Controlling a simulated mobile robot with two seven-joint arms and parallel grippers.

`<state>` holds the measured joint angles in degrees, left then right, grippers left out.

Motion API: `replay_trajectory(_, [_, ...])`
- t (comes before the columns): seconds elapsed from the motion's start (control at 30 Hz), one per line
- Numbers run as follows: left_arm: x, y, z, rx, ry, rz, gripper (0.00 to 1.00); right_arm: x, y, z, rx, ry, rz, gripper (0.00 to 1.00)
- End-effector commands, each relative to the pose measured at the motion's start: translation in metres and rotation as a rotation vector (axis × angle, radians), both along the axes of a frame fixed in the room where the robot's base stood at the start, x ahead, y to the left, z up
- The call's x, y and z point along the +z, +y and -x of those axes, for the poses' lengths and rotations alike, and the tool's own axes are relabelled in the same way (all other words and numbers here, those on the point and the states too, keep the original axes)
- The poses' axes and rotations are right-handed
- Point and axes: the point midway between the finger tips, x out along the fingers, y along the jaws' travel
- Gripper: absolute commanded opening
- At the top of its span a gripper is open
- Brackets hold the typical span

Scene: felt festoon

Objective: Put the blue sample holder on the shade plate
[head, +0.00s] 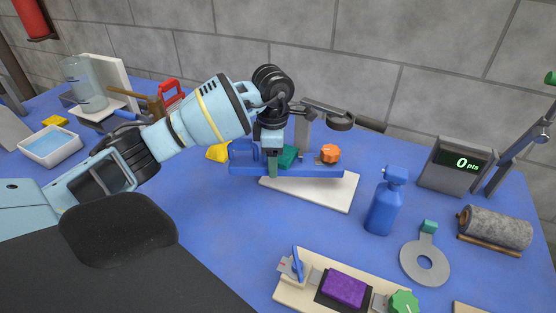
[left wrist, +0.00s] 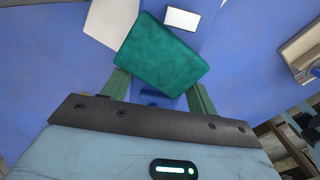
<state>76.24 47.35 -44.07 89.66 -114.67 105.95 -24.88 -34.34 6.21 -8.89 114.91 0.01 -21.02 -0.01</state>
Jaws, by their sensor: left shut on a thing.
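The blue sample holder (head: 315,170) appears as a long blue body with a raised left end and an orange knob (head: 330,153) at its right. A teal block (head: 288,157) sits at its middle. My left gripper (head: 273,163) comes down over it, shut at this block. In the left wrist view the teal block (left wrist: 160,55) fills the space before the fingers and hides the grip. A pale flat plate (head: 335,190), perhaps the shade plate, lies under and in front of the holder's right part; I cannot tell whether they touch. My right gripper is not in view.
A blue bottle (head: 384,205) stands right of the plate, near a grey ring (head: 406,262) and a grey roller (head: 495,228). A cream fixture with a purple block (head: 346,289) is in front. A lamp-like arm (head: 340,122) is behind. Blue table shows between plate and fixture.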

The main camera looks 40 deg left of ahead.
Motion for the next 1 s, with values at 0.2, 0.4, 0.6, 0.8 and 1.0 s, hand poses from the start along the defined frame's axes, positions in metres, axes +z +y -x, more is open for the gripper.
replay_trajectory(0.2, [-0.002, 0.008, -0.023, 0.001, -0.001, 0.001, 0.32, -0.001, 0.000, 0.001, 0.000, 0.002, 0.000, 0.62])
replay_trajectory(0.4, [-0.002, 0.009, -0.026, -0.001, -0.001, -0.001, 0.32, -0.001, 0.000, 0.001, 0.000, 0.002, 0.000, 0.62])
replay_trajectory(0.6, [-0.002, 0.011, -0.033, 0.000, -0.001, 0.001, 0.32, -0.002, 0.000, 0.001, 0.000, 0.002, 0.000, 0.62])
replay_trajectory(0.8, [-0.032, 0.010, -0.031, -0.001, -0.001, 0.001, 0.32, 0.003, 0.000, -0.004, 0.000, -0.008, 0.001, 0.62])
replay_trajectory(1.0, [-0.037, 0.011, -0.032, -0.001, -0.002, 0.000, 0.32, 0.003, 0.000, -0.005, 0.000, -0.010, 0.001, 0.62])
